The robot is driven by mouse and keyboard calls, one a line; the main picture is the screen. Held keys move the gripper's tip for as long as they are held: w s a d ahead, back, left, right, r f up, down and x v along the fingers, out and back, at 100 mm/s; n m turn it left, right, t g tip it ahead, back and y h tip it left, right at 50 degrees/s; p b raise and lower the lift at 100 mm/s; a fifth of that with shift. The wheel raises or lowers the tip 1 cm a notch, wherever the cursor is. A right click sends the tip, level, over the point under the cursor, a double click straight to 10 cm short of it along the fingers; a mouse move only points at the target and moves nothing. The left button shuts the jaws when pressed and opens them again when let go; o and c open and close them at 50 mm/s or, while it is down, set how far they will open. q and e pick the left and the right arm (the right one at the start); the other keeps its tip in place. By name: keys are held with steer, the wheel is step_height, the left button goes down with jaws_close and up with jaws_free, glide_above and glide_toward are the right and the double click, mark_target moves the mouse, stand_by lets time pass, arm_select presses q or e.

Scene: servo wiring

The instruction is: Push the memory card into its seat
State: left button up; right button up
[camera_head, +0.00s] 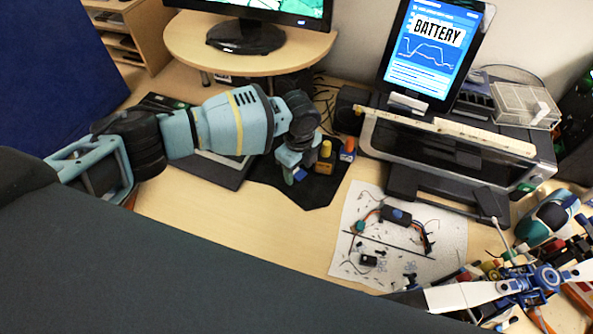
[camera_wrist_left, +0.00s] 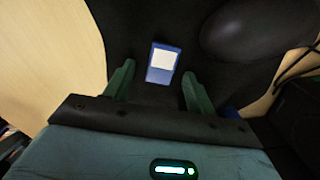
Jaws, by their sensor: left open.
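The memory card (camera_wrist_left: 162,62) is blue with a white label and lies on a black surface in the left wrist view. My left gripper (camera_wrist_left: 157,84) is open, its two green fingers to either side of the card with gaps between. In the head view my left gripper (camera_head: 292,166) points down over a black mat (camera_head: 320,189). A small blue patch (camera_head: 300,174) shows beside its fingers, probably the card. I cannot make out the card's seat. My right gripper is not seen.
A white sheet (camera_head: 350,250) with wired parts lies to the right. A printer-like machine (camera_head: 450,150) stands behind. The front left tabletop (camera_head: 210,222) is clear.

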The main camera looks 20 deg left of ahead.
mark_target(298, 173)
arm_select(q)
steer(key=shift+c, duration=0.3)
steer(key=c, duration=1.1)
steer(key=shift+o, duration=0.2)
step_height(298, 173, up, 10)
steer(key=shift+p, duration=0.45)
